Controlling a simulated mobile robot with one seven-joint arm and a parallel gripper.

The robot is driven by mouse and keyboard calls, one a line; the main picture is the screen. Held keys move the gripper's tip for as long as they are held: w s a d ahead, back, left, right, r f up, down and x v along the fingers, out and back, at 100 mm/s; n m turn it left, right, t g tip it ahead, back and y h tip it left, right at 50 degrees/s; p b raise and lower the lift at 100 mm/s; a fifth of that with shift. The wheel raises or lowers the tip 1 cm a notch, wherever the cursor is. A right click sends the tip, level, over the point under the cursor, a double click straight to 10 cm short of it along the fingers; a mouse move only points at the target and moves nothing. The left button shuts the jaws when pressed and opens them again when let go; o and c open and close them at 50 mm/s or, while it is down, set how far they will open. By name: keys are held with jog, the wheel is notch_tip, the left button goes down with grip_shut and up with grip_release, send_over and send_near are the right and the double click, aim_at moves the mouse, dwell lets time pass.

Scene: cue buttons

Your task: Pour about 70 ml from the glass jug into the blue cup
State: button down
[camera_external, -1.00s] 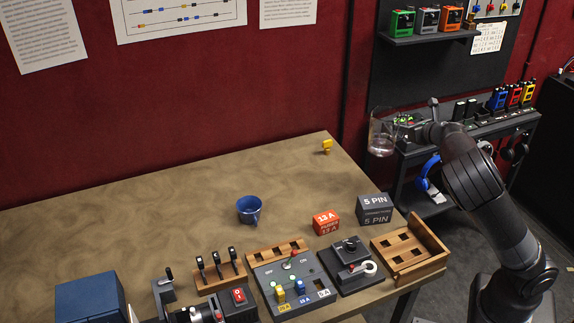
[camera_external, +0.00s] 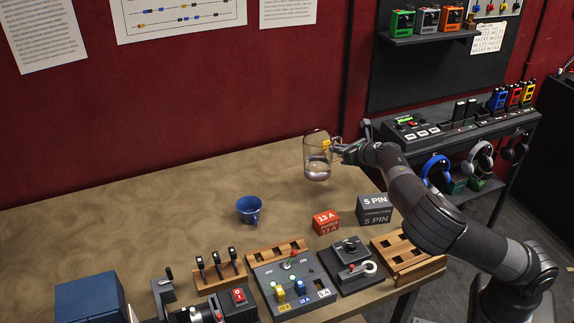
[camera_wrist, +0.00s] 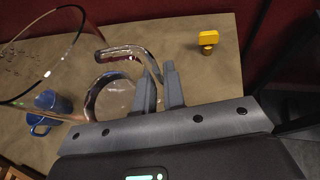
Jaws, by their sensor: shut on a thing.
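The glass jug (camera_external: 317,157) is clear, with some liquid in its lower part. It looks about upright, held in the air above the back right of the table. My gripper (camera_external: 338,149) is shut on the jug's handle; in the wrist view the fingers (camera_wrist: 160,88) close on the looped glass handle (camera_wrist: 121,54) and part of the jug body (camera_wrist: 48,52) shows at upper left. The blue cup (camera_external: 249,210) stands on the table, left of and below the jug. It also shows in the wrist view (camera_wrist: 42,124), partly behind the jug glass. Its inside is not clear.
The table (camera_external: 150,215) is clear around and behind the cup. A red box (camera_external: 326,222) and grey box (camera_external: 374,210) stand to the cup's right. Switch panels (camera_external: 292,284) line the front edge. A yellow piece (camera_wrist: 208,38) lies near the back edge.

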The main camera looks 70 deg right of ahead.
aim_at(308, 164)
jog(key=shift+n+y, duration=0.4)
jog(key=shift+n, duration=0.1)
jog(key=w+a+f, duration=0.6)
jog(key=w, duration=0.1)
jog(key=shift+a+f, duration=0.35)
jog(key=shift+r, duration=0.1)
jog(key=shift+w+a+r+n+h, duration=0.2)
jog(key=shift+r+n, duration=0.1)
jog(key=shift+r, duration=0.2)
jog(key=shift+w+a+r+n+h, duration=0.15)
jog(key=shift+r+n, duration=0.15)
jog(key=shift+r, duration=0.2)
jog(key=shift+w+a+r+n+g+h, duration=0.15)
jog(key=shift+a+r+n+g, duration=0.15)
jog(key=shift+r, duration=0.15)
jog(key=shift+w+a+r+n+g+h, duration=0.1)
jog(key=shift+a+r+n+g, duration=0.1)
jog(key=shift+r+n, duration=0.15)
jog(key=w+a+r+n+g+h, duration=0.2)
jog(key=w+a+r+n+h, duration=0.1)
jog(key=r, duration=0.5)
jog(key=a+n+h, duration=0.1)
jog(key=a+n, duration=0.1)
jog(key=shift+w+n, duration=0.25)
jog(key=shift+n, duration=0.1)
jog(key=shift+w+a+r+n+h, duration=0.2)
jog(key=shift+a+r+n+h, duration=0.1)
jog(key=shift+r, duration=0.15)
